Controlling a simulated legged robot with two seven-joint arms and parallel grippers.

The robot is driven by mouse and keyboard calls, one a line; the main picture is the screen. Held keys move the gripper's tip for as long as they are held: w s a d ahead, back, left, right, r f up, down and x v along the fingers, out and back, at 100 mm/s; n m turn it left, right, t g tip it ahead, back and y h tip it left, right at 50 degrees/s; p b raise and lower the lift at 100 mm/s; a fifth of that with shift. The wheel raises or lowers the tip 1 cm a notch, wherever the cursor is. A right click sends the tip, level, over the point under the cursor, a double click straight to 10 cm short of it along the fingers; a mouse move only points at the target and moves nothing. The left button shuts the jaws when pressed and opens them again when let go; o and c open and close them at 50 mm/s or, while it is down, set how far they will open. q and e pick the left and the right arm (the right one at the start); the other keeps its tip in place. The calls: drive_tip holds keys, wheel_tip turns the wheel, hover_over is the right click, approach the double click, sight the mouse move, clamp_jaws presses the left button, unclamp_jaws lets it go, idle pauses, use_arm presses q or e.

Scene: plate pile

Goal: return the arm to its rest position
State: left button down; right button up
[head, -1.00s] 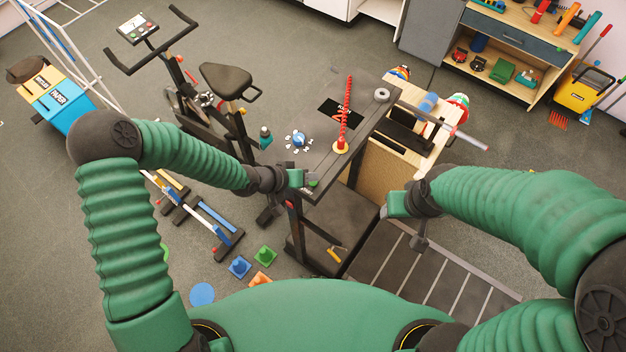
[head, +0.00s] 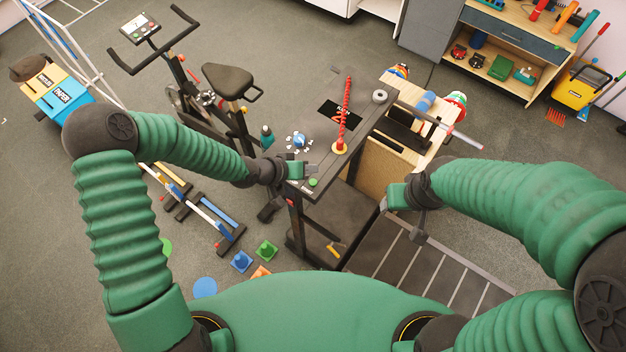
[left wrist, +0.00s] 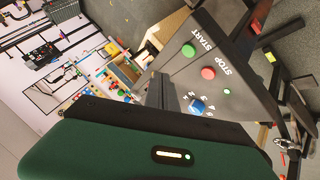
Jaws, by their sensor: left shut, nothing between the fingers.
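My left arm comes in from the left in the head view, with a green ribbed sleeve (head: 195,145). Its left gripper (head: 308,171) is shut and empty, over the near left end of a dark console (head: 318,150). In the left wrist view, the console panel shows a green START button (left wrist: 188,51), a red STOP button (left wrist: 208,73) and a blue knob (left wrist: 197,106). My right gripper (head: 397,197) is right of the console; its fingers are not clear.
A red spiral post (head: 345,115) stands on the console. An exercise bike (head: 228,82) is behind left. Small cones (head: 266,250) and a low hurdle (head: 205,215) lie on the floor at left. A wooden crate (head: 372,160) is at right, and a slatted dark mat (head: 430,270) is in front.

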idle(0.3)
use_arm(q)
drive_tip(key=s+a+f+y+b, duration=0.1)
drive_tip(key=a+f+b, duration=0.1)
drive_tip(key=s+a+f+y+b, duration=0.1)
drive_tip(key=a+f+b, duration=0.1)
drive_tip(key=b, duration=0.1)
drive_tip(key=s+a+f+y+b, duration=0.1)
drive_tip(key=a+f+b, duration=0.1)
drive_tip(key=a+b, duration=0.1)
drive_tip(key=shift+f+m+g, duration=0.3)
drive_tip(key=shift+g, duration=0.1)
drive_tip(key=s+a+f+n+g+y+b, duration=0.2)
drive_tip(key=s+a+y+b, duration=0.2)
drive_tip(key=s+a+b, duration=0.8)
drive_tip(key=shift+s+f+b, duration=0.15)
drive_tip(key=shift+s+b, duration=0.5)
drive_tip(key=shift+b, duration=0.15)
drive_tip(key=shift+s+d, duration=0.1)
drive_tip(key=shift+d, duration=0.05)
